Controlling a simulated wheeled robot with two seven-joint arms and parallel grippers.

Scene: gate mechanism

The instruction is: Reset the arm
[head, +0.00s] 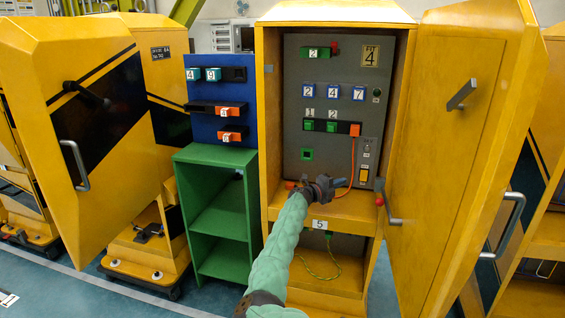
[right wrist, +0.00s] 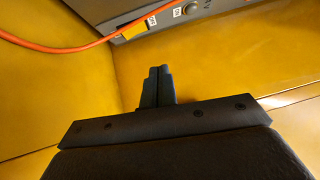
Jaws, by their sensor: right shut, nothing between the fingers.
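A yellow cabinet (head: 268,120) stands open, with a grey control panel (head: 330,90) inside. The panel has a green block "2" (head: 317,52), blue blocks "2", "4" and "7" (head: 333,91), and a lower row with green blocks and an orange block (head: 355,130). An orange cable (head: 352,165) hangs from that row, and it also shows in the right wrist view (right wrist: 50,48). My right gripper (head: 329,184) is at the cabinet opening, above the yellow ledge (head: 345,208). In the right wrist view its fingers (right wrist: 157,88) are together and empty. My left gripper is out of view.
The cabinet door (head: 450,130) stands open on the right, with handles on it. A green shelf (head: 215,160) and a blue panel with numbered blocks (head: 220,75) stand to the left. Another yellow cabinet door (head: 85,130) is at far left. A red knob (head: 379,200) is at the ledge's right end.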

